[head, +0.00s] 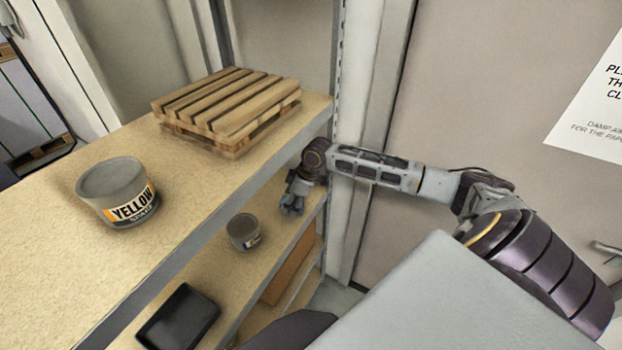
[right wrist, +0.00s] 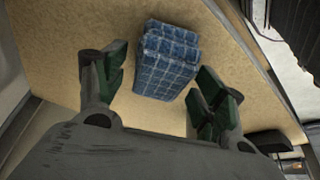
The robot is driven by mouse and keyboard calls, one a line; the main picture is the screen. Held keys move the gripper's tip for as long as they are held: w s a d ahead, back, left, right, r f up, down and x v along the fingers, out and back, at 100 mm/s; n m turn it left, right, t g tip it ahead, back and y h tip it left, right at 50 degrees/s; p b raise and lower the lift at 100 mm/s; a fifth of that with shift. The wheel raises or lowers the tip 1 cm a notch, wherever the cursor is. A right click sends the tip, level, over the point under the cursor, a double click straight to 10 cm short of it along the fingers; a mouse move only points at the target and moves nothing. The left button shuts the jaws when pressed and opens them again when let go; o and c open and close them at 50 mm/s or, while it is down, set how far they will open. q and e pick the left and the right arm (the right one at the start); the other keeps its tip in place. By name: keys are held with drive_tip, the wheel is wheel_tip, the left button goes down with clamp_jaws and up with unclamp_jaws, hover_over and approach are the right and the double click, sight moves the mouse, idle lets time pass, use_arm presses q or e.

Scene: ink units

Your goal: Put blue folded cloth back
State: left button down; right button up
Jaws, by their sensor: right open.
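The blue folded cloth (right wrist: 166,62) has a light check pattern. In the right wrist view it lies on a tan shelf board (right wrist: 60,40), ahead of and between my fingers. My right gripper (right wrist: 160,88) is open, with one finger on each side of the near part of the cloth; I cannot tell if they touch it. In the head view my right gripper (head: 294,193) reaches in at the lower shelf, under the upper board. My left gripper is not in view.
On the upper shelf (head: 60,240) stand a small wooden pallet (head: 230,108) and a grey tub labelled YELLOW (head: 117,192). The lower shelf holds a smaller grey tub (head: 243,231) and a black tray (head: 179,318). A shelf post (head: 338,90) stands close to my right arm.

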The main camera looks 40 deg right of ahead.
drive_tip(key=shift+s+d+r, duration=0.1)
drive_tip(key=shift+d+r, duration=0.1)
drive_tip(key=shift+r, duration=0.25)
drive_tip(key=s+d, duration=0.8)
drive_tip(key=shift+s+d, duration=0.15)
drive_tip(key=shift+s, duration=0.1)
idle(0.8)
idle(0.8)
